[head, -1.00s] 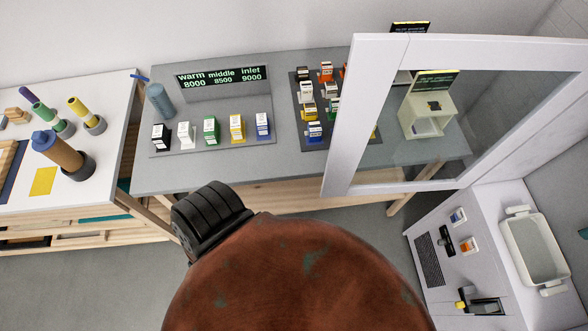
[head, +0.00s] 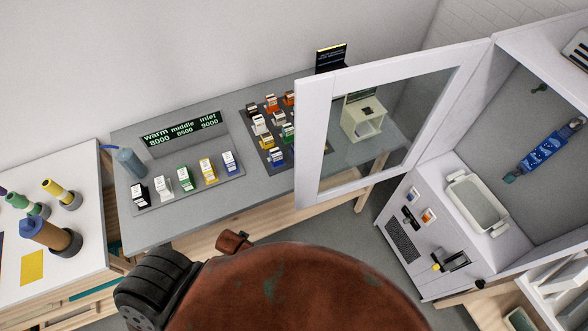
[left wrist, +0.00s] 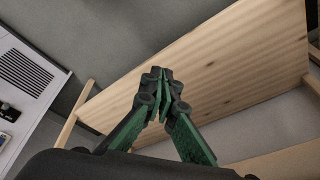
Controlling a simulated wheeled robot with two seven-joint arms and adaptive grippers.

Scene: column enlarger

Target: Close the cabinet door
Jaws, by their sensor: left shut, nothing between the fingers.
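The cabinet door (head: 312,140) is a white frame with a clear glass pane. It stands open, swung out to the left from the white cabinet (head: 490,110) on the right, and its free edge is over the grey table. My left gripper (left wrist: 165,78) shows in the left wrist view, with its green and black fingers shut and nothing between them. It is in front of a wooden panel, and the door does not show in that view. In the head view the gripper itself is hidden; a large rust-brown part of mine fills the bottom. My right gripper does not show.
The grey table (head: 230,215) holds several small boxes, a lit sign (head: 180,130) and a blue bottle (head: 130,163). Grey floor shows between table and cabinet.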

